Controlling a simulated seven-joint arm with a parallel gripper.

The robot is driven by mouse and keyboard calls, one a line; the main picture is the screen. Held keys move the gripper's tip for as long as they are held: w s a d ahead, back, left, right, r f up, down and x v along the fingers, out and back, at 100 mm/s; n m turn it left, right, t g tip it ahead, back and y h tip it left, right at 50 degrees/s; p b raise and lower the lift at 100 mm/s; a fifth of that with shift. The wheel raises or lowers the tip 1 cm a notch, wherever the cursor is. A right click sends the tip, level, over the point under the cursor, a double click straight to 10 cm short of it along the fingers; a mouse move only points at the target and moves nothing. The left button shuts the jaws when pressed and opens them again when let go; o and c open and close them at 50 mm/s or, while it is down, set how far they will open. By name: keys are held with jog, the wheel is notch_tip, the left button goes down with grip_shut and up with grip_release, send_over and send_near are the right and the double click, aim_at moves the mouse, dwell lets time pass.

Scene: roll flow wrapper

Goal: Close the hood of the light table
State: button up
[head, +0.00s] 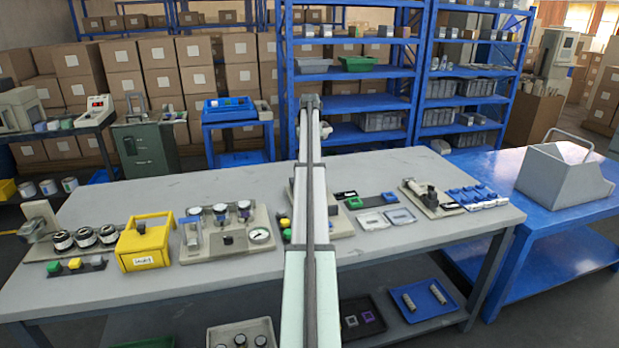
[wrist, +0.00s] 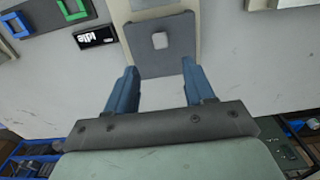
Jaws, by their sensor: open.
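The light table appears to be the beige device (head: 342,222) in the middle of the bench, mostly hidden behind my arm in the head view. In the wrist view, a dark grey square panel (wrist: 166,58) with a small pale block (wrist: 160,41) on it sits on a beige part at top centre. It looks like part of this device; I cannot tell whether it is the hood, or its angle. My gripper (wrist: 154,72) is open, with its blue fingers on either side of the panel's near edge and nothing visible between them. It is hidden in the head view.
A black "idle" label (wrist: 97,35) and a dark strip with green and blue frames (wrist: 50,20) lie beside the device. A gauge station (head: 228,235) and a yellow box (head: 146,243) stand left. White plates (head: 385,219) and another instrument (head: 430,198) stand right.

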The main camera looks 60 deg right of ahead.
notch_tip(320, 180, down, 10)
jog(key=shift+f, duration=0.1)
dwell(0.4)
jog(key=shift+c, duration=0.2)
grip_shut()
dwell(0.4)
